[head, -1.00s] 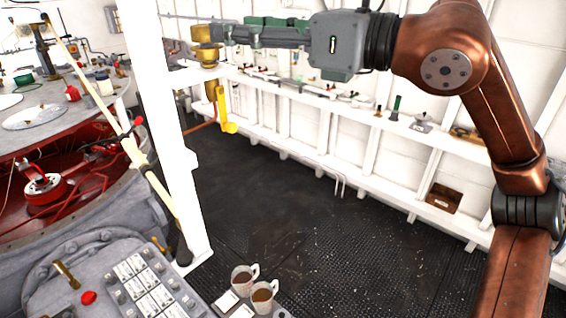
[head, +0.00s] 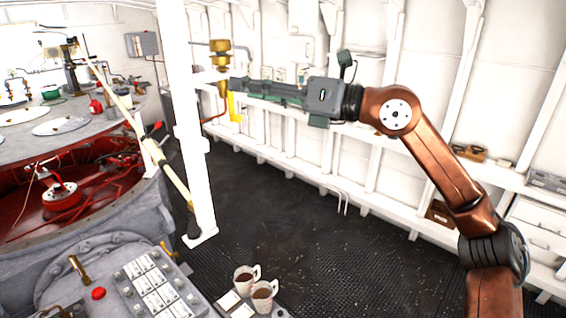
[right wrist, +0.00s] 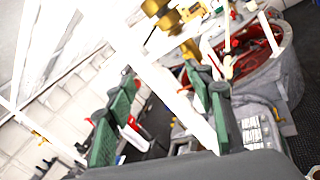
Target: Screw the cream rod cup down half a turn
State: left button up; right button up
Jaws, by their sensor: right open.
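A brass cup-like fitting (head: 220,58) sits on a bracket of the white post, and it also shows at the top of the right wrist view (right wrist: 163,12). A cream rod (head: 172,180) slants down across the foreground left of the post. I cannot tell for sure which part is the cream rod cup. My right gripper (head: 236,87) reaches in from the right, its fingertips beside the stem below the brass fitting. Its green-padded fingers stand apart and empty in the right wrist view (right wrist: 160,76). Contact with the stem cannot be told. My left gripper is out of view.
The white post (head: 184,120) stands close by the right fingertips. A yellow handle (head: 234,107) hangs behind the gripper. A grey panel with switches (head: 150,285) and two mugs (head: 262,295) are in front. The dark deck (head: 300,210) is clear.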

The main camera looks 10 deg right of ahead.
jog(key=w+d+f+m+t+b, duration=0.1)
jog(key=w+d+f+m, duration=0.2)
jog(key=w+f, duration=0.3)
jog(key=w+d+f+m+t+b, duration=0.1)
jog(key=w+d+f+m, duration=0.2)
jog(key=w+f, duration=0.4)
jog(key=w+d+f+m+t, duration=0.1)
jog(key=w+d+f+m, duration=0.2)
jog(key=f, duration=0.9)
jog(key=shift+w+f+m+b, duration=0.35)
jog(key=shift+w+m, duration=0.85)
jog(key=shift+w, duration=0.95)
jog(key=shift+d+r, duration=0.1)
